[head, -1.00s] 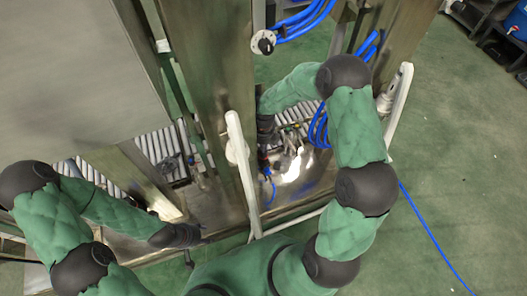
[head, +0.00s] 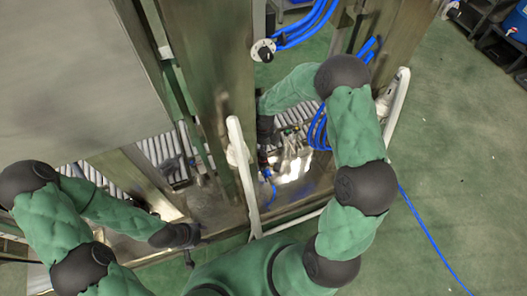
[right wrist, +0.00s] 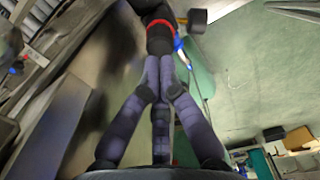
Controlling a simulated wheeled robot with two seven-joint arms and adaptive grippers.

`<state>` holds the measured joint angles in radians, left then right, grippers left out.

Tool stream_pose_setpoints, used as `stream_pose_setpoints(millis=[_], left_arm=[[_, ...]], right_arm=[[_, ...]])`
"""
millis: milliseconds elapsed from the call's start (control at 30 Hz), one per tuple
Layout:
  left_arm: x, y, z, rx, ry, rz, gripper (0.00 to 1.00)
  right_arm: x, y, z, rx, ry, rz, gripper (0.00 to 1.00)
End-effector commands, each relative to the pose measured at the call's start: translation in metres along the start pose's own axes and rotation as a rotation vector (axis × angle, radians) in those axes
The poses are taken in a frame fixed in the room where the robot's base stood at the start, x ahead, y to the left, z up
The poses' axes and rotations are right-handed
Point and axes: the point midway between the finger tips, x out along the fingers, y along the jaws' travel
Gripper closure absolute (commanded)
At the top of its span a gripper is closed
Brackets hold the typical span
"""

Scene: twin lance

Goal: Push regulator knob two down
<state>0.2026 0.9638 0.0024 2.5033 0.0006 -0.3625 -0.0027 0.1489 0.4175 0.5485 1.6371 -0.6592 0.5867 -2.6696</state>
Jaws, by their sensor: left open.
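A black knob-like cylinder with a red ring (right wrist: 160,38) is at the top middle of the right wrist view, which I take to be the regulator knob. My right gripper (right wrist: 161,68) has its grey-purple fingers drawn together, tips just at the lower side of this cylinder. I cannot tell whether they touch it. In the head view my right gripper (head: 264,158) is small and dark beside the metal post, and the knob cannot be made out there. My left gripper (head: 194,238) is open and empty at the lower left, over the metal machine edge.
A metal post (head: 205,90) and a white upright bar (head: 242,175) stand close left of my right arm. Roller conveyors (head: 160,150) lie below. Blue hoses (head: 318,130) hang beside my right forearm. Green floor (head: 450,150) is open at right.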

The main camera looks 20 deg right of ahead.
Motion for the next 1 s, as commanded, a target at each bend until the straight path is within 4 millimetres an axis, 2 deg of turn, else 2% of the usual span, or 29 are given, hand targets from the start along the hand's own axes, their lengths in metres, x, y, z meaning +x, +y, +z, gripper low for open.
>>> stream_pose_setpoints(millis=[33,500,1000], left_arm=[[-0.006,0.002,0.000,0.000,0.000,0.000,0.49],[-0.035,0.013,0.001,0.000,0.000,0.000,0.49],[-0.035,0.013,0.001,0.000,0.000,0.000,0.49]], right_arm=[[-0.007,0.000,0.000,0.000,0.000,0.000,1.00],[-0.037,0.000,0.000,0.000,0.001,0.000,1.00],[-0.037,0.000,0.000,0.000,0.001,0.000,1.00]])
